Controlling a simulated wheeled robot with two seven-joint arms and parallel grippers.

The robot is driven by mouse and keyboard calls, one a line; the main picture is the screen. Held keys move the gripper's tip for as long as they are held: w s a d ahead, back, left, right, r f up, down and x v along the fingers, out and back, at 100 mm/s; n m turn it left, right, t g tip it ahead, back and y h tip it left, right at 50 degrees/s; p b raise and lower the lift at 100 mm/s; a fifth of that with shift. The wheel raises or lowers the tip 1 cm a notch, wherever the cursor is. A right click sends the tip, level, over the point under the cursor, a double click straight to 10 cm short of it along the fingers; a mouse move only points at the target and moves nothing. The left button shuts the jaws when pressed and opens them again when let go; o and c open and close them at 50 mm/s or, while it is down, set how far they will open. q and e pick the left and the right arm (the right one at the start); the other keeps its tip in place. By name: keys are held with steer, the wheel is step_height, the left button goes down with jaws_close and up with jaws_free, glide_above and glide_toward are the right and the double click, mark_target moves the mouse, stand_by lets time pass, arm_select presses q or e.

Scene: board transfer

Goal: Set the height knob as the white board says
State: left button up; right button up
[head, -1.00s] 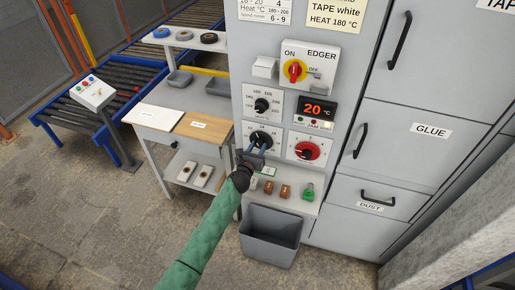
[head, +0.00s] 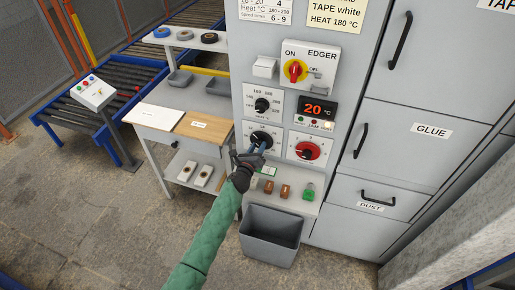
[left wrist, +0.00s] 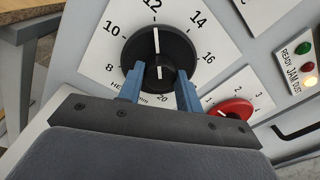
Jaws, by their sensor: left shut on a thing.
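The height knob (left wrist: 150,48) is black, on a white dial plate with printed numbers; in the left wrist view its white pointer line is at 12. In the head view the height knob (head: 262,137) is on the grey machine front. My left gripper (left wrist: 160,74) is shut on the knob's grip, with one blue finger on each side. The left gripper (head: 256,150) covers the dial's lower part in the head view. My right gripper is not in view.
A heat dial (head: 262,105) is above and a red knob (head: 307,151) is to the right. A display (head: 316,109) reads 20 °C. A printed white sheet (head: 266,10) is cut off at the top. A grey bin (head: 270,237) stands below.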

arm_select(q)
steer(key=shift+f, duration=0.1)
steer(key=o, duration=1)
steer(key=shift+s+a+b, duration=0.25)
steer(key=shift+s+b, duration=0.05)
steer(key=shift+s, duration=0.2)
steer(key=b+v, duration=0.2)
steer(key=v, duration=0.4)
steer(key=shift+s, duration=0.3)
